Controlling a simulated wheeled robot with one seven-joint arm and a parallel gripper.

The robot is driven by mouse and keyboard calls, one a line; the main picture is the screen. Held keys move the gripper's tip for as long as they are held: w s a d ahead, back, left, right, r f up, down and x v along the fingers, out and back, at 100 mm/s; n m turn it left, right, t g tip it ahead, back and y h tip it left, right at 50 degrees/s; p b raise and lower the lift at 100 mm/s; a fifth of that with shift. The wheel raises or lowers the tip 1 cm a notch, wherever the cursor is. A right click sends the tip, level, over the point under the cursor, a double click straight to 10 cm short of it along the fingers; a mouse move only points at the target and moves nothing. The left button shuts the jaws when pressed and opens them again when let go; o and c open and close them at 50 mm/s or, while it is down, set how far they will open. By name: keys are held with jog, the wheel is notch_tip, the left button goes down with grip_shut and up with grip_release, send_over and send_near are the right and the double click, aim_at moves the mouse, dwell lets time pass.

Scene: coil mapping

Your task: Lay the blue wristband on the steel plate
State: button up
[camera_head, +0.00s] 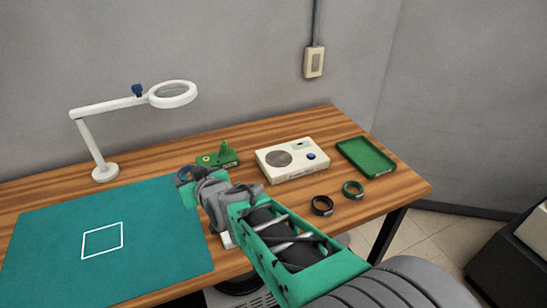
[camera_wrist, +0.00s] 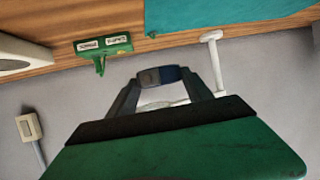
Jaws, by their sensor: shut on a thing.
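The blue wristband (camera_head: 183,174) is held up at the tip of my arm, above the table near the back right of the teal mat. My gripper (camera_head: 189,178) is shut on it. In the wrist view the band (camera_wrist: 168,75) sits between the two fingertips of my gripper (camera_wrist: 160,82), its dark blue side to the right and a grey part to the left. A round grey disc, which looks like the steel plate (camera_head: 278,158), is on top of a white box (camera_head: 305,167), to the right of and apart from my gripper.
A black band (camera_head: 322,205) and a green band (camera_head: 353,189) lie in front of the box. A green tray (camera_head: 365,157) is at right. A green stand (camera_head: 220,158) is behind my gripper. A white magnifier lamp (camera_head: 105,172) stands at left. The teal mat (camera_head: 150,240) is clear.

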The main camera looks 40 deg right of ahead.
jog(key=s+d+r+m+h+b, duration=0.1)
jog(key=s+d+r+b, duration=0.3)
jog(key=d, duration=0.6)
jog(key=s+d+r+b, duration=0.1)
jog(key=s+d, duration=0.5)
jog(key=d, duration=0.3)
jog(key=p, duration=0.1)
send_over(281, 161)
jog(key=f, duration=0.8)
jog(key=shift+s+a+f, duration=0.2)
jog(key=shift+s, duration=0.05)
jog(key=shift+w+d+f, duration=0.15)
jog(key=shift+f, duration=0.15)
jog(key=shift+w+d+f, duration=0.1)
jog(key=shift+f, duration=1.55)
jog(key=shift+f, duration=0.1)
jog(key=shift+f, duration=0.15)
jog(key=o, duration=1.3)
